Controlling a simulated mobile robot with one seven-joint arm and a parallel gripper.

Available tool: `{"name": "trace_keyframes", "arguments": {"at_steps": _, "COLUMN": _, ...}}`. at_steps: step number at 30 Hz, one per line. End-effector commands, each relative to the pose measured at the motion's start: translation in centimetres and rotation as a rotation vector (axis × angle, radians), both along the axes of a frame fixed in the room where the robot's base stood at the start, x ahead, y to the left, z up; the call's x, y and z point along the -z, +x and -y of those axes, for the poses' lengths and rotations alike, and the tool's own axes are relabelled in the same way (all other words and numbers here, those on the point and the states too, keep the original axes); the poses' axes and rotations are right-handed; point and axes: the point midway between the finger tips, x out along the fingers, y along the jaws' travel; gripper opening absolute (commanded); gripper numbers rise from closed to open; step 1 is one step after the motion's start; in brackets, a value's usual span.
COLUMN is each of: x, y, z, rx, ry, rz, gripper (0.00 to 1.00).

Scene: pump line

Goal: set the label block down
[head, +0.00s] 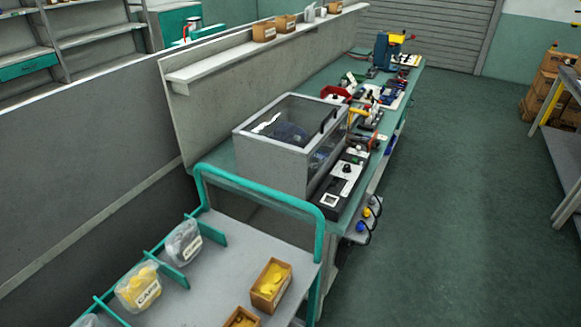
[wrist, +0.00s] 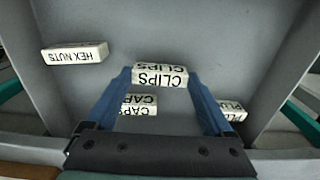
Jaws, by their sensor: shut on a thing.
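In the wrist view my gripper (wrist: 160,78) has its blue fingers closed on the two ends of a white label block (wrist: 160,75) that reads CLIPS. The block's lettering shows on its top and front faces. I cannot tell whether it touches the grey surface (wrist: 225,50) below. A CAPS block (wrist: 138,104) lies just nearer, partly covered by the left finger. A block whose lettering is partly hidden (wrist: 233,110) lies by the right finger. A HEX NUTS block (wrist: 75,54) lies apart at the left. The gripper does not show in the head view.
The green floor (head: 450,200) at right is clear.

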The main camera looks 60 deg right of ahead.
Motion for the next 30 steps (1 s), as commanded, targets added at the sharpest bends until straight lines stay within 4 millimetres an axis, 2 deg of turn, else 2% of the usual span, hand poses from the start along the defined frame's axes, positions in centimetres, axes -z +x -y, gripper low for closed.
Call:
{"name": "trace_keyframes", "arguments": {"at_steps": 1, "x": 0.2, "y": 0.0, "z": 0.0, "rx": 0.000, "ry": 0.000, "rz": 0.000, "gripper": 0.88}}
{"name": "trace_keyframes", "arguments": {"at_steps": 3, "x": 0.1, "y": 0.0, "z": 0.0, "rx": 0.000, "ry": 0.000, "rz": 0.000, "gripper": 1.00}}
{"name": "trace_keyframes", "arguments": {"at_steps": 10, "x": 0.0, "y": 0.0, "z": 0.0, "rx": 0.000, "ry": 0.000, "rz": 0.000, "gripper": 1.00}}
{"name": "trace_keyframes", "arguments": {"at_steps": 14, "x": -0.7, "y": 0.0, "z": 0.0, "rx": 0.000, "ry": 0.000, "rz": 0.000, "gripper": 1.00}}
{"name": "trace_keyframes", "arguments": {"at_steps": 17, "x": -2.1, "y": 0.0, "z": 0.0, "rx": 0.000, "ry": -0.001, "rz": 0.001, "gripper": 1.00}}
{"name": "trace_keyframes", "arguments": {"at_steps": 24, "x": -7.3, "y": 0.1, "z": 0.1, "rx": 0.000, "ry": -0.003, "rz": 0.003, "gripper": 1.00}}
{"name": "trace_keyframes", "arguments": {"at_steps": 30, "x": -10.7, "y": 0.1, "z": 0.0, "rx": 0.000, "ry": -0.002, "rz": 0.002, "gripper": 1.00}}
